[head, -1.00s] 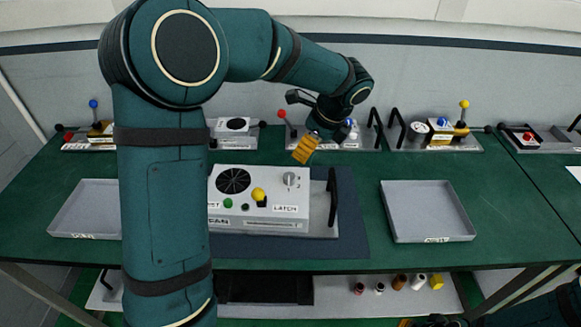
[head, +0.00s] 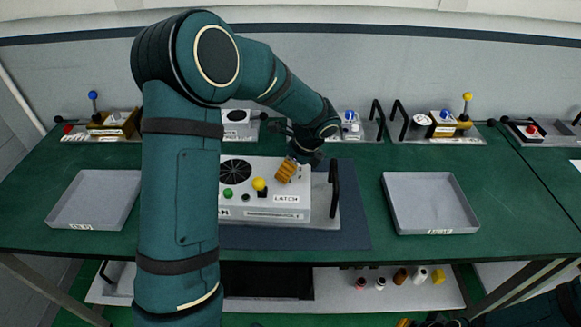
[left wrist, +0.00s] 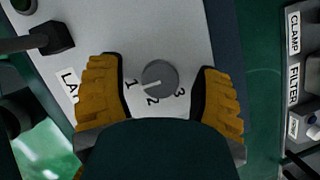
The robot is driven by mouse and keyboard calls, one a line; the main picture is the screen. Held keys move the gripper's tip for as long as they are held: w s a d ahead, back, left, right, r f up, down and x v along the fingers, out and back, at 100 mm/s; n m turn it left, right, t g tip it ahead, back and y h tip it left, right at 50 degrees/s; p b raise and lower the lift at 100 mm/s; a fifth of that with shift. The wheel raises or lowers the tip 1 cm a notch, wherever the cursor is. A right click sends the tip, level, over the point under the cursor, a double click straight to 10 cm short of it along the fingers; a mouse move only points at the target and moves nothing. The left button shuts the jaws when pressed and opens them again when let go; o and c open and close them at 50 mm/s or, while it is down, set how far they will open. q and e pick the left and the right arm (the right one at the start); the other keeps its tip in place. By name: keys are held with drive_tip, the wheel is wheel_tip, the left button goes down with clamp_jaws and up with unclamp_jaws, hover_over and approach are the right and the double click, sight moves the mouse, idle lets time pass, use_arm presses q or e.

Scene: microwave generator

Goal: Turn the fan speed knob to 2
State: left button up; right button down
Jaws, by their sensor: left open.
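The fan speed knob (left wrist: 159,76) is a grey round dial with a white pointer mark, with the numbers 1, 2 and 3 around it. The mark points toward the 1, at its lower left in the left wrist view. My left gripper (left wrist: 160,95) is open, with one yellow-orange finger on each side of the knob and a gap on both sides. In the head view the left gripper (head: 287,171) is over the right part of the white fan box (head: 265,214) and hides the knob. A little of my right gripper (head: 403,322) shows at the bottom edge.
A yellow-topped latch lever (head: 260,186) stands left of the gripper, and a black handle (head: 334,184) to its right. Grey trays lie at left (head: 97,198) and right (head: 430,203). Several devices line the back of the green table (head: 362,165).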

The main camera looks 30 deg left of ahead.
use_arm(q)
clamp_jaws()
idle(0.4)
drive_tip(key=n+g+p, duration=0.1)
drive_tip(key=n, duration=0.2)
drive_tip(key=shift+r+p, duration=0.1)
drive_tip(key=shift+p, duration=0.25)
drive_tip(key=n+g+p, duration=0.1)
drive_tip(key=n, duration=0.2)
drive_tip(key=shift+n+g+h+p, duration=0.3)
drive_tip(key=shift+n+h, duration=0.1)
drive_tip(key=n+g+h+p, duration=0.1)
drive_tip(key=n, duration=0.3)
drive_tip(key=shift+n+p, duration=0.3)
drive_tip(key=shift+n, duration=0.1)
drive_tip(key=shift+h, duration=0.3)
